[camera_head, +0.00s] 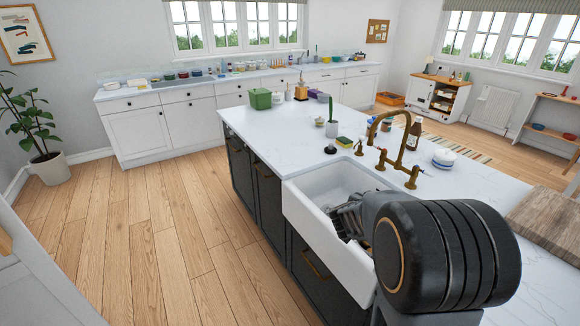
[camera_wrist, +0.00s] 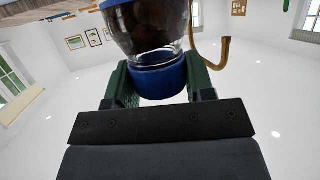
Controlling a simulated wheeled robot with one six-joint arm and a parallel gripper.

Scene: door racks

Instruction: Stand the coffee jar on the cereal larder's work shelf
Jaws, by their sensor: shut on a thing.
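The coffee jar (camera_wrist: 148,27) is clear, with dark contents and a blue lid. It is in my gripper (camera_wrist: 158,76), whose green fingers are shut on either side of the lid. The wrist picture is upside down, with the ceiling at the bottom, so the jar hangs lid up, about upright. In the head view my arm hangs over the white sink's right end, and the jar is hidden behind it. I cannot tell for sure which unit is the cereal larder; a small white cabinet (camera_head: 437,97) with an open front stands by the far right wall.
The island worktop (camera_head: 262,122) holds a brass tap (camera_head: 404,130), a brown bottle (camera_head: 413,135), stacked bowls (camera_head: 444,158) and a green box (camera_head: 260,98). A wooden board (camera_head: 548,215) lies at right. The wooden floor (camera_head: 170,220) left of the island is clear.

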